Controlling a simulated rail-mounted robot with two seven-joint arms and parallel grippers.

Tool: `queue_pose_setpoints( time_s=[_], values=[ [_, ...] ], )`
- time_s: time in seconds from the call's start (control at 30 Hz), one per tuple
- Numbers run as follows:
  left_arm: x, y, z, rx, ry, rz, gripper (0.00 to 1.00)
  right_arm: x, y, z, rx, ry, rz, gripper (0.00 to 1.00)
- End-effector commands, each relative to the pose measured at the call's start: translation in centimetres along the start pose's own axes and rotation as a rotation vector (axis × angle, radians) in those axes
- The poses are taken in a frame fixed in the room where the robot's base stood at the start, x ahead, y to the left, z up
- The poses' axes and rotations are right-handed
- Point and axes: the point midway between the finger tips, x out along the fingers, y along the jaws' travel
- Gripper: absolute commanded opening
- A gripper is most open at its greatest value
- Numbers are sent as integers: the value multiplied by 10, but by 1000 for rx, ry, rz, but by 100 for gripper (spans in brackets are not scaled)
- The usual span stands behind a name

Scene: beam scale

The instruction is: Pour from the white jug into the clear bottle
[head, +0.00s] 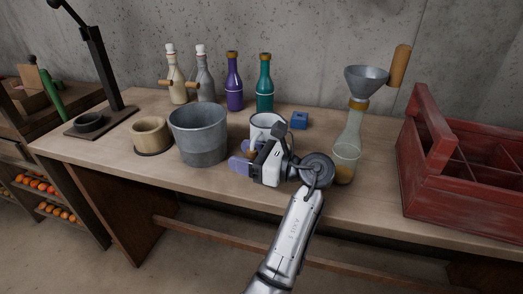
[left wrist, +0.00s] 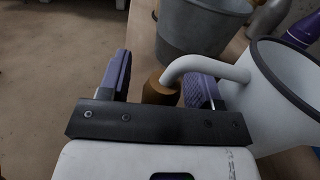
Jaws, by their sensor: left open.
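The white jug (head: 268,121) has a dark rim and stands on the table, partly hidden behind my left gripper (head: 243,159). In the left wrist view the jug (left wrist: 262,110) is at the right, with its white handle (left wrist: 205,66) curving left to a brown grip (left wrist: 160,88). My left gripper (left wrist: 162,84) is open, its purple fingers on either side of that grip; whether they touch it I cannot tell. The clear bottle (head: 350,130) stands upright to the right of my gripper, with a grey funnel (head: 367,80) in its neck. My right gripper is not in view.
Several bottles line the back. A red crate (head: 425,190) fills the right end.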

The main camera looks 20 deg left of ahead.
Motion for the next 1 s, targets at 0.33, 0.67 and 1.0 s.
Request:
queue_pose_setpoints(
  time_s=[0.33, 0.67, 1.0],
  values=[
    [1, 0, 1, -1, 0, -1, 54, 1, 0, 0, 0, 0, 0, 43],
    [1, 0, 1, -1, -1, -1, 22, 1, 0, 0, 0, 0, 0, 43],
    [1, 0, 1, -1, 0, -1, 0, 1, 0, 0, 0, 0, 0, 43]
  ],
)
